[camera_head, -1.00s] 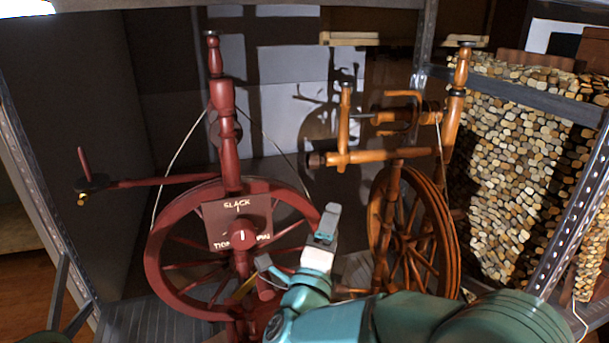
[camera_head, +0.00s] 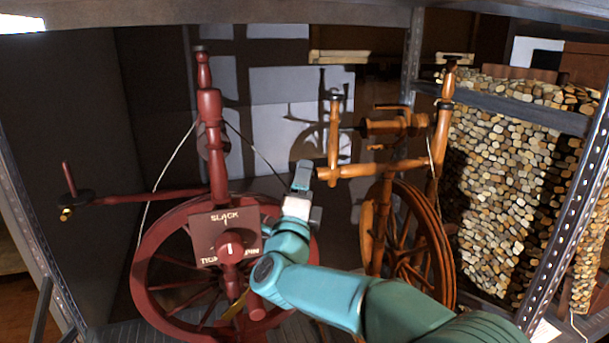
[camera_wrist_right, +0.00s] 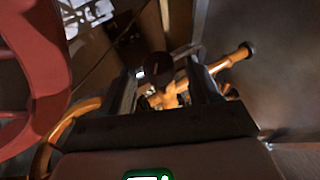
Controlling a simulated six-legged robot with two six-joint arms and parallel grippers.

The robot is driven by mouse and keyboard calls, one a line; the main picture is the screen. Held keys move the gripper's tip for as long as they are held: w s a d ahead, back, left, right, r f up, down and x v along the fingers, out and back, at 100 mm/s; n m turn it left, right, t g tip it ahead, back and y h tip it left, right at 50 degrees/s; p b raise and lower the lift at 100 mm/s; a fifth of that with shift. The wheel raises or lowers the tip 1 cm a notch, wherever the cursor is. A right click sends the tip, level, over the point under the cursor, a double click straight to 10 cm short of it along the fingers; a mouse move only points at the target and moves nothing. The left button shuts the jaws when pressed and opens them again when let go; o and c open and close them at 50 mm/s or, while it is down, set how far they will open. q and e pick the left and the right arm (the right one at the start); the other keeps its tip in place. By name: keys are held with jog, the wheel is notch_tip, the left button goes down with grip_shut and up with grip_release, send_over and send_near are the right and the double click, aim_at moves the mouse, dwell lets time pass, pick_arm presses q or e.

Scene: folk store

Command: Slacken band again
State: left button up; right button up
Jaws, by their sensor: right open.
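A dark red spinning wheel (camera_head: 150,240) stands at left in the head view. Its plaque (camera_head: 205,240) reads SLACK at the top, with partly readable words below. The knob (camera_head: 230,250) on it has a white mark that looks upright, towards SLACK. A thin band (camera_head: 166,181) runs from the wheel rim up to the post on the left; another line (camera_head: 256,152) slopes down on the right. My right gripper (camera_head: 302,176) is open and empty, right of and above the plaque, apart from the knob. It shows in the wrist view (camera_wrist_right: 168,85). My left gripper is not in view.
An orange-brown spinning wheel (camera_head: 440,230) stands close to the right, its flyer (camera_head: 392,125) near my gripper's height. A pebble-patterned panel (camera_head: 500,180) is behind it. Metal shelf posts (camera_head: 575,200) frame both sides. A red arm with a crank-like peg (camera_head: 75,195) sticks out left.

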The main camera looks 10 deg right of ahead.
jog(key=shift+x, duration=1.25)
jog(key=c, duration=1)
jog(key=shift+o, duration=0.2)
jog(key=shift+r+g+p, duration=0.2)
jog(key=shift+g+p, duration=0.1)
jog(key=shift+p, duration=0.6)
jog(key=n+g+y+p, duration=0.1)
jog(key=g+p, duration=0.1)
jog(key=p, duration=0.5)
jog(key=n+g+y+p, duration=0.1)
jog(key=g+p, duration=0.2)
jog(key=p, duration=0.4)
jog(key=shift+n+p, duration=0.35)
jog(key=shift+n, duration=0.05)
jog(key=shift+f+p, duration=0.15)
jog(key=shift+p, duration=0.3)
jog(key=shift+f, duration=0.1)
